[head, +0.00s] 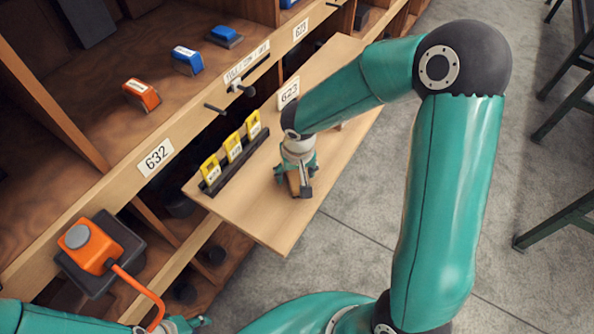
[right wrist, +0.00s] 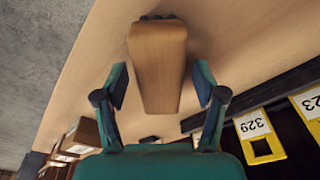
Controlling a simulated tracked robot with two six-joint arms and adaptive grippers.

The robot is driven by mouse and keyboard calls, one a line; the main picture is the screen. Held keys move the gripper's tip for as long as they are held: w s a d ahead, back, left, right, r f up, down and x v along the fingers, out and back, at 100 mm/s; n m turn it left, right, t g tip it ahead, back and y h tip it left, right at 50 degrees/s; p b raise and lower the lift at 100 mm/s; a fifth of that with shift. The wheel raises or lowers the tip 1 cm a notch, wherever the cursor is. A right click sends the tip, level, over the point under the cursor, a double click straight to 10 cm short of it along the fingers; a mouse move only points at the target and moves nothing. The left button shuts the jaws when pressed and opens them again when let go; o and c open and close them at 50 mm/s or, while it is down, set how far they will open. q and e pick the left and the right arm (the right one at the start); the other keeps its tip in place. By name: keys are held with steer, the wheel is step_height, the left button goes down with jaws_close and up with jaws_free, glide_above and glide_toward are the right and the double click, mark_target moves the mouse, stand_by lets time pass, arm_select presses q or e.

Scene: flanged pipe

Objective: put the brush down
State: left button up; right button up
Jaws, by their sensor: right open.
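The brush (right wrist: 158,65) has a tapered wooden body, with dark bristle tips just showing at its far end in the right wrist view. It appears to lie on the pale wooden shelf board (head: 262,222). My right gripper (right wrist: 160,85) is open, with one finger on each side of the brush and a visible gap at both sides. In the head view my right gripper (head: 297,186) is low over the board and hides most of the brush. My left gripper (head: 185,324) shows only partly at the bottom edge, beside an orange rod; its jaws are unclear.
A dark rack with yellow numbered tags (head: 234,150) stands left of my right gripper. An orange box (head: 86,245) sits on a dark block at lower left. The board's front part is clear.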

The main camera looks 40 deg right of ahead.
mark_target(298, 179)
steer(key=shift+r, duration=0.1)
step_height(298, 179, up, 12)
steer(key=s, duration=0.1)
steer(key=shift+s+a, duration=0.35)
stand_by(0.4)
